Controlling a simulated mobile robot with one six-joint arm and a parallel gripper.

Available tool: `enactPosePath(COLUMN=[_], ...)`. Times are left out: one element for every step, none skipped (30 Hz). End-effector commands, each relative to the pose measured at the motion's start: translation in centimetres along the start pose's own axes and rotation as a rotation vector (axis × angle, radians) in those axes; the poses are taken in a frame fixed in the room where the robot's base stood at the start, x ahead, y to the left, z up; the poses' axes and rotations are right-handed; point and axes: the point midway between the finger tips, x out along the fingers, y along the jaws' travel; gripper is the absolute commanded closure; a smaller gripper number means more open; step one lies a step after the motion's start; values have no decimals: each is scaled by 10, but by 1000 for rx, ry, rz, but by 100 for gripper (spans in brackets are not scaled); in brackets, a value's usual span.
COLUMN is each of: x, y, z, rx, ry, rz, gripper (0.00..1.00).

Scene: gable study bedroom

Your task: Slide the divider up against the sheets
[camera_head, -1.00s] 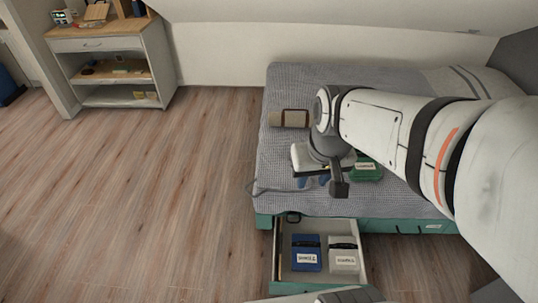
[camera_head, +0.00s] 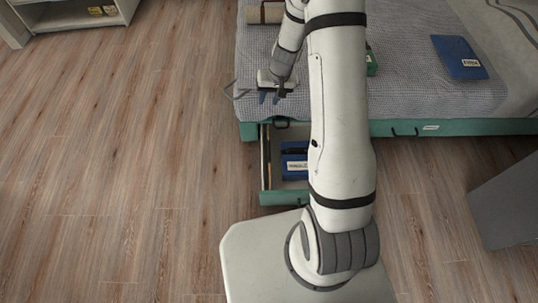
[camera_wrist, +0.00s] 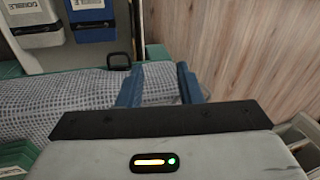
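The open drawer (camera_head: 263,190) has a blue packet (camera_head: 294,160) with a white label inside; my arm hides the drawer's right part. The wrist view shows two labelled packets side by side, one at the left (camera_wrist: 40,28) and a blue one (camera_wrist: 95,22) beside it. I take these for the sheets. A narrow brown strip (camera_head: 266,157) stands along the drawer's left side; I cannot tell whether it is the divider. My gripper (camera_head: 272,98) is above the bed edge, behind the drawer; its blue fingers (camera_wrist: 160,88) are apart and empty.
A small black loop (camera_wrist: 119,60) sits at the bed's green edge. The bed (camera_head: 410,85) has a rolled item (camera_head: 265,13) at the back left and a blue folder (camera_head: 459,57) at the right. A grey block (camera_head: 510,200) stands right. The floor at left is clear.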

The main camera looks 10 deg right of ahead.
Motion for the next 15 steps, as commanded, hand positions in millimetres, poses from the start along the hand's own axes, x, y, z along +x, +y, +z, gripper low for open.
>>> enactPosePath(x=[44, 62, 85, 103, 120, 142, 158, 174, 192, 205, 216, 230, 239, 246, 254], y=[12, 18, 25, 30, 35, 42, 47, 52, 58, 62, 66, 70, 73, 76, 79], z=[-1, -2, -3, -4, -3, -3, -2, -1, 0, 2, 3, 4, 6, 7, 8], rx=[14, 21, 31, 37, 44, 52, 59, 65, 71, 77, 81, 86, 90, 94, 97], ry=[-12, -15, -19, -22, -26, -28, -32, -35, -38, -41, -42, -44, -47, -48, -49], rz=[0, 1, 2, 3, 4, 7, 9, 11, 14, 16, 19, 22, 24, 25, 28], gripper=[68, 68, 68, 68, 68, 68, 68, 68, 68, 68, 68, 68, 68, 68, 68])
